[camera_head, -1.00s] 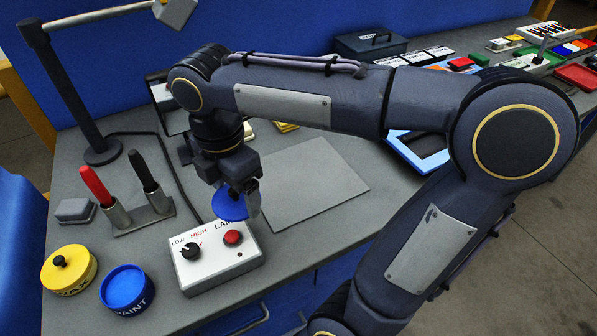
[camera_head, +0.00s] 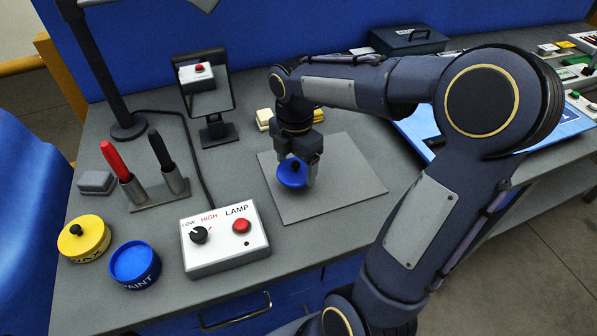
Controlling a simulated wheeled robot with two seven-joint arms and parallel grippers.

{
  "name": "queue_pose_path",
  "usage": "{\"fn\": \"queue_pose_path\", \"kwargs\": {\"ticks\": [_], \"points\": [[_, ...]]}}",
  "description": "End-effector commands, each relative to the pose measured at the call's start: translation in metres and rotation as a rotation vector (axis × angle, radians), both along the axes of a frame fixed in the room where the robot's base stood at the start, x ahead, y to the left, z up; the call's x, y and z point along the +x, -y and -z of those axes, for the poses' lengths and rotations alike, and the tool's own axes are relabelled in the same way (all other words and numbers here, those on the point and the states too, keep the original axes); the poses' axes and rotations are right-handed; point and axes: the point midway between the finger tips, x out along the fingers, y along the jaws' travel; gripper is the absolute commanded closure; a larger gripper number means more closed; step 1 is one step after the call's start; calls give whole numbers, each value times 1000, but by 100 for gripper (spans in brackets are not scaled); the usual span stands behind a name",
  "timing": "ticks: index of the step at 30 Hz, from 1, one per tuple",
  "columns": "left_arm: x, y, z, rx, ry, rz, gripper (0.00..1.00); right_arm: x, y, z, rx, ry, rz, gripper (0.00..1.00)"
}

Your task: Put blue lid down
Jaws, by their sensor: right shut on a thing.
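The blue lid (camera_head: 291,174) is a round disc with a dark knob. My right gripper (camera_head: 298,168) is shut on it by the knob and holds it over the grey mat (camera_head: 345,185). I cannot tell whether the lid touches the mat. My left gripper is not in view.
A yellow wax pot (camera_head: 84,238) with its lid on stands beside the paint pot. The lamp control box (camera_head: 224,240) lies left of the mat. A small mirror (camera_head: 206,88) and a holder (camera_head: 158,192) with red and black tools stand behind. The mat's right side is clear.

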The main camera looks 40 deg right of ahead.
Motion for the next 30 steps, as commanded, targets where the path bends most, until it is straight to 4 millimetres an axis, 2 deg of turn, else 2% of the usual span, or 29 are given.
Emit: {"fn": "queue_pose_path", "kwargs": {"ticks": [6, 9, 12, 24, 25, 29, 30], "points": [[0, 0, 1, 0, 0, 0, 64, 4, 13, 18, 1, -2, 1, 45], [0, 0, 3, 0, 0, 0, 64, 3, 11, 35, 0, -4, -2, 45], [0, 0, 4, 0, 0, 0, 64, 3, 11, 43, 0, -1, 0, 45], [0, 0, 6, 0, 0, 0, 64, 4, 10, 48, 0, 1, 0, 45], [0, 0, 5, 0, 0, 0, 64, 4, 10, 47, 0, 1, 0, 19], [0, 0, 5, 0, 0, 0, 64, 4, 10, 47, 0, 1, 0, 2], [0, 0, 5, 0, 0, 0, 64, 4, 10, 47, 0, 1, 0, 1]]}}
